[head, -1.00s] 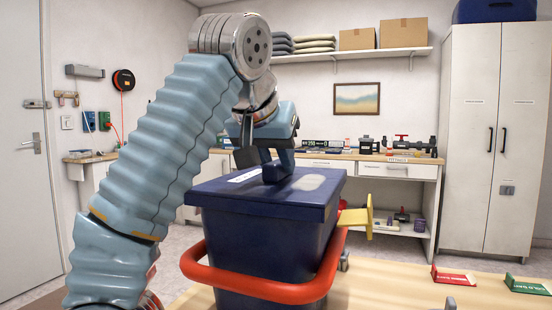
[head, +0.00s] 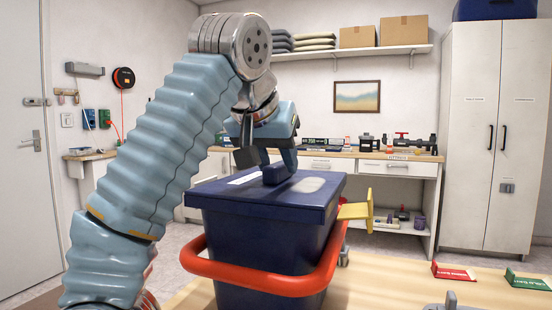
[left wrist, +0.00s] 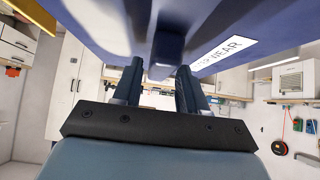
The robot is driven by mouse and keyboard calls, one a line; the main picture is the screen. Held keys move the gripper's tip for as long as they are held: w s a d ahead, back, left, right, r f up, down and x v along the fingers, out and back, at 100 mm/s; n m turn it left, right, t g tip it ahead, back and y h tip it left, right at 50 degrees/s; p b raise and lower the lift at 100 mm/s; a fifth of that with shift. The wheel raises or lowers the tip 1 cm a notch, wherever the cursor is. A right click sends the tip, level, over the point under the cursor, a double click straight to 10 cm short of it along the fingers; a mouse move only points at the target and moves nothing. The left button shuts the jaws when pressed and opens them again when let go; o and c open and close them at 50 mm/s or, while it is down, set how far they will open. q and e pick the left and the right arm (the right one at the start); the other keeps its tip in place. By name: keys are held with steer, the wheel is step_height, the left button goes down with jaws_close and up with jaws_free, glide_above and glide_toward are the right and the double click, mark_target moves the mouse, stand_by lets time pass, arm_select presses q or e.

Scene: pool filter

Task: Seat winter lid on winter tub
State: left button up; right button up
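The dark blue winter lid (head: 270,205) lies on top of the dark blue winter tub (head: 255,245) and looks level, with its rim over the tub's top. A small blue grip block (head: 275,174) stands up from the lid's middle and also shows in the left wrist view (left wrist: 168,45). My left gripper (head: 267,162) is just above the lid, with its fingers apart and pointing down at the block. In the left wrist view the two fingers (left wrist: 158,75) are spread with a gap between them, and the block is past their tips. My right gripper is not seen.
A red bail handle (head: 265,285) loops round the tub's front. A yellow bracket (head: 360,210) sticks out at the tub's right. Red (head: 453,272) and green (head: 527,281) labelled holders lie on the wooden table (head: 400,280), whose right part is mostly clear.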

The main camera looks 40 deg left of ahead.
arm_select(q)
steer(key=o, duration=0.3)
steer(key=shift+s+r, duration=0.15)
steer(key=shift+r, duration=0.1)
steer(key=p+v, duration=0.8)
steer(key=v, duration=0.5)
steer(key=shift+s, duration=0.15)
